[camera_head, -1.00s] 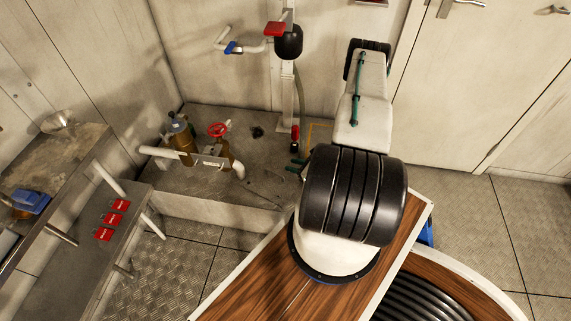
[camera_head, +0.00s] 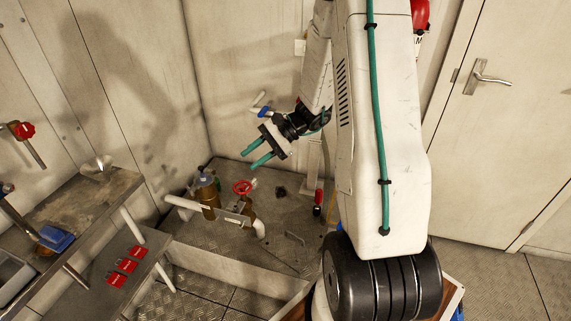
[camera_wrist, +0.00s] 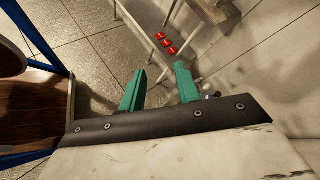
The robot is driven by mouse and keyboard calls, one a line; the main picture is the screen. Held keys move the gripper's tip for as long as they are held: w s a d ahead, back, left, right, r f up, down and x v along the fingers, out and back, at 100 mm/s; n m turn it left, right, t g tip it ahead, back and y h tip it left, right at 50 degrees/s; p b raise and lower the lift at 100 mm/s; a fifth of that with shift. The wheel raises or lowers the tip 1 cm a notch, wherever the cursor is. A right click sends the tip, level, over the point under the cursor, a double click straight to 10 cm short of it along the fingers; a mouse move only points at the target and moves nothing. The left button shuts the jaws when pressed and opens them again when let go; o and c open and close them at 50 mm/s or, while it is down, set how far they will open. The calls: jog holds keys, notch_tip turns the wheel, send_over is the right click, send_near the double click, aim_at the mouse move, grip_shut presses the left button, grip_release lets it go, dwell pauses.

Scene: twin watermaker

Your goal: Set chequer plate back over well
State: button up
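My gripper (camera_head: 248,160) is raised in front of the back wall, above the grey platform (camera_head: 215,262) with the pipes. Its teal fingers are apart with nothing between them, and the wrist view (camera_wrist: 159,69) shows the same. A small bent handle (camera_head: 295,238) shows on the platform's dark top, right of the brass fittings, with a thin line near it. It may belong to the chequer plate, but I cannot tell the plate's outline. The well's opening is not clearly visible, and my arm hides the platform's right side.
Brass fittings with a red handwheel (camera_head: 242,187) and white pipe (camera_head: 184,203) rise from the platform. A door (camera_head: 490,130) is at right. Patterned floor (camera_head: 200,297) lies in front.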

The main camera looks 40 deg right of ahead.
jog(key=s+a+r+n+g+h, duration=0.45)
jog(key=s+a+r+n, duration=0.35)
jog(key=s+a+r, duration=0.5)
jog(key=s+r+n+t+h, duration=0.1)
jog(key=s+r+n+h, duration=0.2)
jog(key=s, duration=0.3)
jog(key=s+r+n+h, duration=0.3)
jog(key=s+n+h, duration=0.1)
jog(key=s, duration=0.3)
jog(key=shift+s+d+r+t, duration=0.15)
jog(key=shift+d+r+t, duration=0.2)
jog(key=shift+d, duration=0.05)
